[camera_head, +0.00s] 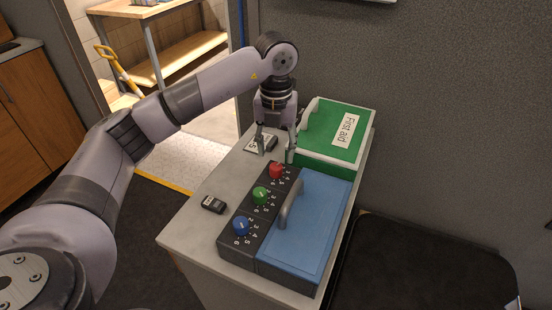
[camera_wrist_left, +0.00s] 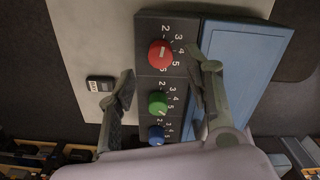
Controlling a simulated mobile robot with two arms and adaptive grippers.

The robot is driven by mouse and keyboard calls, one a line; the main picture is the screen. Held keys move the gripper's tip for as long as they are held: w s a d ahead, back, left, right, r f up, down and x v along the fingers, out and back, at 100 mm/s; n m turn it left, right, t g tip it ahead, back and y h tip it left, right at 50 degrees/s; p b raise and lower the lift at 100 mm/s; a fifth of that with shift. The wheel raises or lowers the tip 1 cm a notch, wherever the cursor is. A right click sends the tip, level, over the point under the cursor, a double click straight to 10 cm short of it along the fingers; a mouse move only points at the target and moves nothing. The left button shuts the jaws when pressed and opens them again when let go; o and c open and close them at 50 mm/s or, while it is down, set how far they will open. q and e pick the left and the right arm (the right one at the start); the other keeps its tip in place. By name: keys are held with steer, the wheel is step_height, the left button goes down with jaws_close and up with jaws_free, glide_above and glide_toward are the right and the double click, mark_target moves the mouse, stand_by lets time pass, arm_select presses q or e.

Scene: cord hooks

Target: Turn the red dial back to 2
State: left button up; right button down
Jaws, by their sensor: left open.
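The red dial (camera_head: 276,171) is the farthest of three dials on a dark panel (camera_head: 228,250) on the grey cabinet. In the left wrist view the red dial (camera_wrist_left: 160,53) shows a pale mark and has numbers around its right side; I cannot tell for sure which number the mark points at. My left gripper (camera_head: 277,153) points down just above the red dial, fingers spread. In the wrist view its fingertips (camera_wrist_left: 161,68) stand on either side of the dial, apart from it. My right gripper is not in view.
A green dial (camera_head: 261,195) and a blue dial (camera_head: 241,226) sit nearer on the panel. A blue lid with a grey handle (camera_head: 291,204) is right beside them. A green first aid box (camera_head: 348,131) stands behind.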

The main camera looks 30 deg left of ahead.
mark_target(276, 166)
arm_select(q)
step_height(276, 166, up, 7)
stand_by(0.3)
steer(key=shift+r, duration=0.15)
